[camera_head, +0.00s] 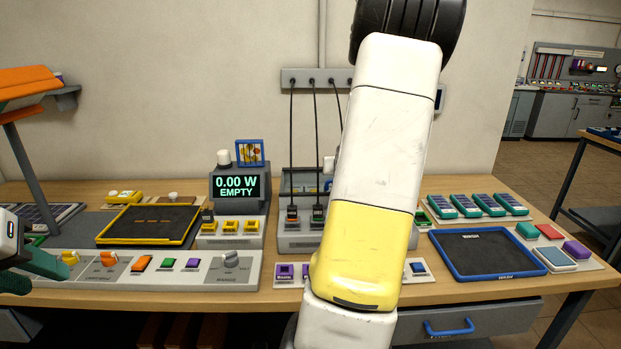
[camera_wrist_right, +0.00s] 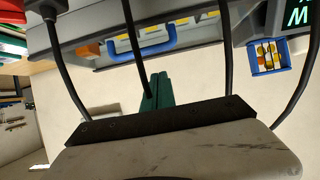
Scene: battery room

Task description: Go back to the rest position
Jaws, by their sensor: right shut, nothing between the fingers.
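My left gripper (camera_head: 45,266) shows only in part at the left edge of the head view, with a teal finger over the near left of the workbench (camera_head: 420,292). I cannot tell how far its fingers are apart. My right arm, white and yellow, rises across the middle of the head view and hides part of the bench. Its gripper is hidden there. In the right wrist view my right gripper (camera_wrist_right: 157,92) has its teal fingers together, with nothing between them.
Black cables hang from a wall socket strip (camera_head: 300,78) to a charging dock (camera_head: 292,238), close beside my right arm. A display (camera_head: 236,186) reads 0.00 W EMPTY. A black pad (camera_head: 150,224), a control panel (camera_head: 150,268) and a blue-rimmed tray (camera_head: 487,254) occupy the bench.

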